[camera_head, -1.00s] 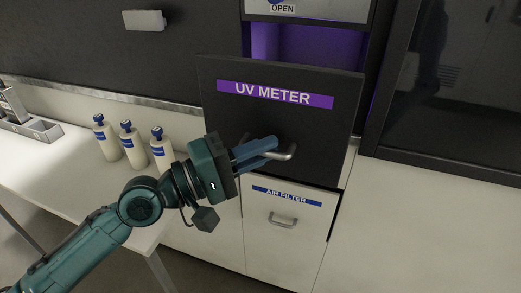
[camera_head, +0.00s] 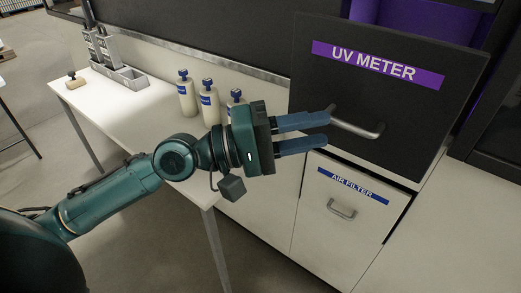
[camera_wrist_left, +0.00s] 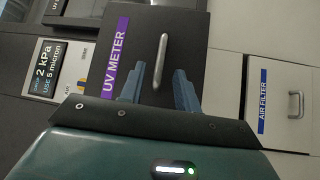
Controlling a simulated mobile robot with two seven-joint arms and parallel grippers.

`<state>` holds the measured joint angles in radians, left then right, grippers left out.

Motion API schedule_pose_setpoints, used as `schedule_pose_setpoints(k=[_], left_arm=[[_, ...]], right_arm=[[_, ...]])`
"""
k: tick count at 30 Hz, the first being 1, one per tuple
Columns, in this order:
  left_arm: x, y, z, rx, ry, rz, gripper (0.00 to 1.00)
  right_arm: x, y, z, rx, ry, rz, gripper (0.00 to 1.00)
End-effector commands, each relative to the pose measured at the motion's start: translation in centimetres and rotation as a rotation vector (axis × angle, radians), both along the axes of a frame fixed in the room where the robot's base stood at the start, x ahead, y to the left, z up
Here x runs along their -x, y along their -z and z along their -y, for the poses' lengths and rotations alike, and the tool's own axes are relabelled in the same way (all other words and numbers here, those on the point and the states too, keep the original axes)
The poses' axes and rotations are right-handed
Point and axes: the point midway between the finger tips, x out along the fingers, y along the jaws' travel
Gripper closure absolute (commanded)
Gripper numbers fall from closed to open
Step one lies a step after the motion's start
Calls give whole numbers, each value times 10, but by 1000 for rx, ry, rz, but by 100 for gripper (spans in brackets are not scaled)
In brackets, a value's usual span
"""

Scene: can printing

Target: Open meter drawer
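The UV METER drawer (camera_head: 375,100) has a black front with a purple label, and it stands pulled out from its cabinet. Its metal handle (camera_head: 358,128) is a horizontal bar low on the front. My left gripper (camera_head: 328,127) is open, with two blue fingers apart just left of the handle. In the left wrist view, the handle (camera_wrist_left: 161,60) lies ahead between the lines of the two fingers, with nothing held. The UV METER front (camera_wrist_left: 140,45) also shows there. My right gripper is not in view.
The white AIR FILTER drawer (camera_head: 350,205) is shut below. Several white bottles with blue caps (camera_head: 208,102) stand on the white table (camera_head: 130,110) at left, with a grey tray (camera_head: 125,78) behind. Floor is free in front.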

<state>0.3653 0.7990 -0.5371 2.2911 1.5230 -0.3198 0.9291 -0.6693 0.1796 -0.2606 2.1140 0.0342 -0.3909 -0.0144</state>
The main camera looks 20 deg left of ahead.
Motion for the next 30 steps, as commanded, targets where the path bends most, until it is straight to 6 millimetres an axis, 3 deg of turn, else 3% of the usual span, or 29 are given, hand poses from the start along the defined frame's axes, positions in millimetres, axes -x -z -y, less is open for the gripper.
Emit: schedule_pose_setpoints(k=[1, 6, 12, 30], left_arm=[[4, 13, -12, -5, -4, -1, 68], [18, 15, -39, -2, -3, 0, 68], [28, 14, -58, 1, -3, -2, 68], [33, 10, -68, 1, 0, 0, 68]], right_arm=[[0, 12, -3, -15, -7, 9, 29], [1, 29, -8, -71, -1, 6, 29], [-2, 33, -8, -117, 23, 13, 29], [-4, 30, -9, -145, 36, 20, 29]])
